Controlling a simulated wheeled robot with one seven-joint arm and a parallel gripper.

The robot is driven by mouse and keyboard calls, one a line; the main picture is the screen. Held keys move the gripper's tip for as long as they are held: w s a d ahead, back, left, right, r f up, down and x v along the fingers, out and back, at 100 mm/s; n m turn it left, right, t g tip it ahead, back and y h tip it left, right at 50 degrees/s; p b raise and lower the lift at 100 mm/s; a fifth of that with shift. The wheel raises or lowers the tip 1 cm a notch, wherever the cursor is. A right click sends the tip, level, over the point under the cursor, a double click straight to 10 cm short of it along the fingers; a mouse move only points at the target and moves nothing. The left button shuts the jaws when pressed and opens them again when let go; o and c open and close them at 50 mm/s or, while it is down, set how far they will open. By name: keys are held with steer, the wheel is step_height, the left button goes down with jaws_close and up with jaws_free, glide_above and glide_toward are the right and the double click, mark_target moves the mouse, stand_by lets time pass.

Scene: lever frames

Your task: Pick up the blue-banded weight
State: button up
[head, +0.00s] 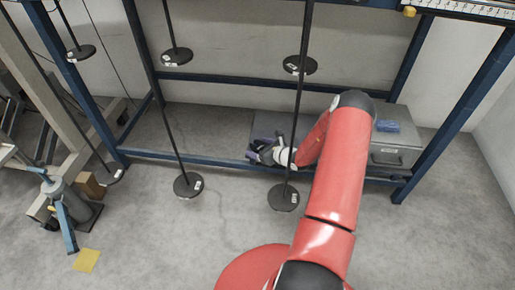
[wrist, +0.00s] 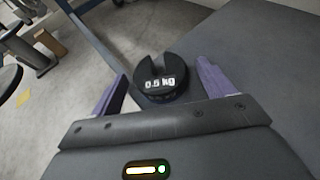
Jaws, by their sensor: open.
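A dark slotted weight (wrist: 160,72) marked "0.5 kg" lies on a grey surface (wrist: 240,45) in the wrist view. Its slot faces away from my gripper, and I cannot make out a blue band on it. My gripper (wrist: 163,76) is open, with one purple finger to the left of the weight and the other to the right. I cannot tell whether either finger touches it. In the head view my gripper (head: 258,148) is low by the frame's lower rail, and I cannot tell the weight apart from it there.
Several hanging rods end in black discs, such as one (head: 284,197) close to my arm and another (head: 188,185) to its left. A blue steel frame (head: 215,158) surrounds the area. Open floor lies in front.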

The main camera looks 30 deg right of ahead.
mark_target(260, 147)
steer(key=c, duration=1.2)
steer(key=shift+r, duration=0.2)
step_height(260, 147, up, 23)
steer(key=p, duration=0.4)
steer(key=shift+f, duration=0.15)
